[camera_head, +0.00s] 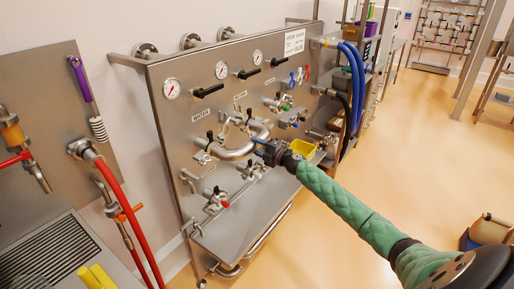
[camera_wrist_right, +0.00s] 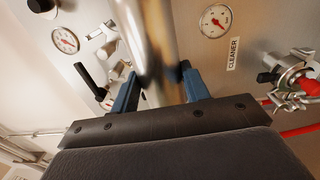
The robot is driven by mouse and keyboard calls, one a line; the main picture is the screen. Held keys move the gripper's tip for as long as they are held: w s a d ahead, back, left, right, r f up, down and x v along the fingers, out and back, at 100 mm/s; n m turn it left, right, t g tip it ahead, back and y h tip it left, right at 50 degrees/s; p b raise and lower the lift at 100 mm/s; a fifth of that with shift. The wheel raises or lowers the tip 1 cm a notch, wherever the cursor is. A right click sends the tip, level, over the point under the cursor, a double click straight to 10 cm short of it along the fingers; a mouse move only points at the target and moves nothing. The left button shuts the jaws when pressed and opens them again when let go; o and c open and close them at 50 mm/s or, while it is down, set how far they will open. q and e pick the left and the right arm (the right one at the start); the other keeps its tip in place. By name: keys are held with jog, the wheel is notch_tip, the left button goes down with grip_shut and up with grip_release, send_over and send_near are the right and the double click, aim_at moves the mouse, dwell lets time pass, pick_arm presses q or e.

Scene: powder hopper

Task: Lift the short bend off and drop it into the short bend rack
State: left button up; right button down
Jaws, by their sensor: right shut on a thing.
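The short bend appears to be the shiny curved steel pipe (camera_head: 236,154) on the front of the steel panel, by the valves on the panel's middle. My right gripper (camera_head: 262,147) comes in from the right on a green-sleeved arm and meets the bend at its right side. In the right wrist view a steel pipe (camera_wrist_right: 152,45) runs between the two blue fingers of the gripper (camera_wrist_right: 158,88), which is shut on it. Whether the bend's ends still touch the ports cannot be told. I cannot pick out the short bend rack for sure. My left gripper is not in view.
The steel panel (camera_head: 165,117) carries gauges, black handles and several valves. A yellow tray (camera_head: 303,149) sits right of the gripper. Blue hoses (camera_head: 356,85) hang at the panel's right end, a red hose (camera_head: 124,205) at left. The floor on the right is mostly open.

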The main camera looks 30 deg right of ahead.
jog(key=shift+w+d+r+p, duration=0.15)
jog(key=shift+r+p, duration=0.5)
jog(key=shift+r, duration=0.35)
jog(key=shift+r+p, duration=1.25)
jog(key=shift+r, duration=0.4)
jog(key=v, duration=0.9)
jog(key=shift+r, duration=0.2)
